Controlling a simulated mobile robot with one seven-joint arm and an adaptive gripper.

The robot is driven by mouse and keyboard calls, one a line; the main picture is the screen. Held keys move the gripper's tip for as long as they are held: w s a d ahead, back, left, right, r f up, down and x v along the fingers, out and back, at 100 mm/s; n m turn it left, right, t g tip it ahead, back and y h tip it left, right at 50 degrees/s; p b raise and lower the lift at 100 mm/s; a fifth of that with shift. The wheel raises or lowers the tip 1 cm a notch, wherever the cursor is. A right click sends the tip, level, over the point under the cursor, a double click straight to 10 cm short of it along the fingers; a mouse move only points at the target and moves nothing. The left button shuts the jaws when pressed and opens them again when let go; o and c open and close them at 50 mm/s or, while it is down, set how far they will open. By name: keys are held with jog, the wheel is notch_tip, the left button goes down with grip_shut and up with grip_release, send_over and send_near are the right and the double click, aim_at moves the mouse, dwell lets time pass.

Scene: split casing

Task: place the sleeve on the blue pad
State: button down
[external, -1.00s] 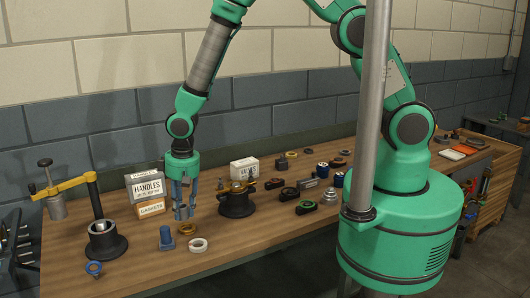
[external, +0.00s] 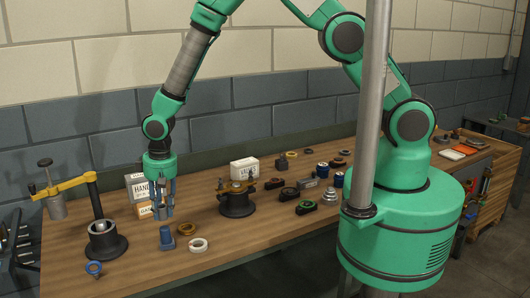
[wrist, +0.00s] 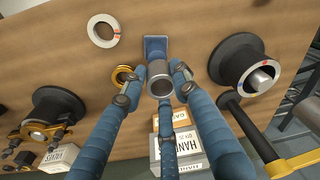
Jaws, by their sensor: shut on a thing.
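My gripper (external: 163,210) is shut on the grey sleeve (wrist: 159,80), a short hollow cylinder held upright between its blue fingers. In the external view the sleeve is small and partly hidden by the fingers. The blue pad (external: 168,241) is on the bench, just in front of the gripper and lower. In the wrist view the blue pad (wrist: 155,46) shows just above the sleeve, partly covered by it. The sleeve appears to be above the bench, behind the pad; the exact gap cannot be told.
A white ring (external: 198,245) and a brass ring (wrist: 121,76) lie near the pad. A black socket stand (external: 106,244) with a yellow lever (external: 76,182) is at left. Labelled boxes (external: 140,186) stand close behind the gripper. A black valve stand (external: 237,204) is at right.

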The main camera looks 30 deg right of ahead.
aim_at(164, 228)
jog(key=shift+f, duration=1.7)
jog(key=shift+f, duration=0.15)
jog(key=c, duration=1.3)
grip_release()
jog(key=shift+p, duration=0.3)
jog(key=shift+s+d+r+b, duration=0.15)
jog(key=shift+r+b, duration=0.05)
jog(key=shift+r, duration=1.85)
jog(key=shift+s+d+r+b, duration=0.1)
jog(key=shift+s+r+b, duration=0.1)
jog(key=shift+r, duration=1.8)
jog(key=shift+s+d+r+b, duration=0.15)
jog(key=shift+r+b, duration=0.05)
jog(key=shift+r, duration=1.85)
